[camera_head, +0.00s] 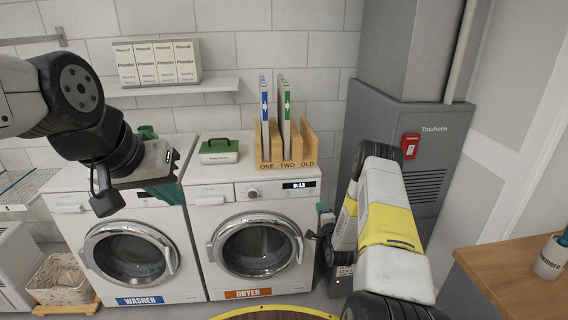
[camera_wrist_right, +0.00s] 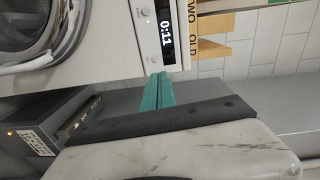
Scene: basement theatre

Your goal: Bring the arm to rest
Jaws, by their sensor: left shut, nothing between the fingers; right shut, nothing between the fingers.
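My left arm comes in from the left in the head view, and its gripper (camera_head: 172,192) hangs in front of the washer's top right edge. Its teal fingers are shut and empty. My right arm is bent in front of the grey cabinet. Its gripper (camera_head: 326,218) is low beside the dryer's right side, mostly hidden by the arm. In the right wrist view, the right gripper's teal fingers (camera_wrist_right: 157,92) are pressed together with nothing between them, near the dryer's front right corner.
The washer (camera_head: 75,228) and dryer (camera_head: 205,230) stand side by side. A grey cabinet (camera_head: 440,150) stands right. A wooden counter (camera_head: 515,275) is at lower right, a wicker basket (camera_head: 60,283) at lower left.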

